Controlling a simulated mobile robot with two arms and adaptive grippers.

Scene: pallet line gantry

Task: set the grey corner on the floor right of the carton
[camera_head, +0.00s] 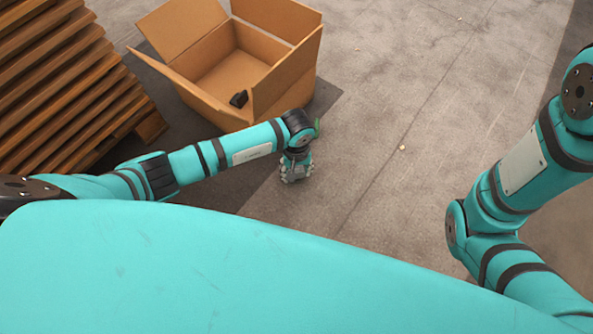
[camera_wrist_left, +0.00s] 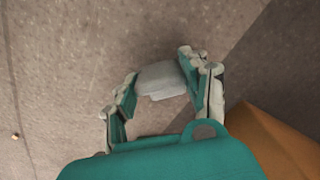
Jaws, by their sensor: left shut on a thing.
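The grey corner (camera_wrist_left: 160,78) is a pale grey piece between the fingers of my left gripper (camera_wrist_left: 161,70) in the left wrist view. The left gripper is shut on it. In the head view this gripper (camera_head: 296,172) points down at the floor, just off the near right side of the open carton (camera_head: 285,85). The grey corner cannot be made out there. Its height above the floor is hard to tell. The carton's brown side (camera_wrist_left: 280,145) shows at the lower right of the left wrist view. My right gripper is out of view.
A small black object (camera_head: 239,99) lies inside the carton. A stack of wooden pallets (camera_head: 60,85) stands at the left. The concrete floor (camera_head: 400,90) right of the carton is open, with a few small specks of debris. A darker floor patch lies around the carton.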

